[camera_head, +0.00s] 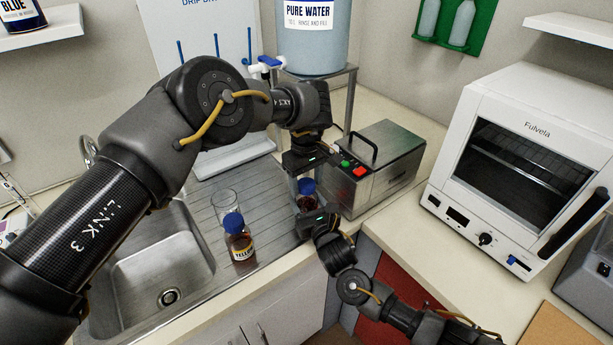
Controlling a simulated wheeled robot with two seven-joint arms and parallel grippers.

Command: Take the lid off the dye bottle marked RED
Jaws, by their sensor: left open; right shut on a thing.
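A brown dye bottle (305,203) with a blue lid (307,186) stands at the right end of the ribbed drainboard, between my two grippers. Its label is hidden, so I cannot read a colour on it. My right gripper (312,211) comes from the lower right and is shut on this bottle's body. My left gripper (305,176) points down just above the lid, open; whether its fingers touch the lid is hard to see. Another brown bottle (240,245) with a blue lid, labelled yellow, stands further left on the drainboard.
An empty glass (224,203) stands behind the yellow bottle. The sink (155,262) is at left. A metal box with a handle (378,168) sits close right of the grippers. A pure water tank (314,45) stands behind. A white oven (525,165) is at right.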

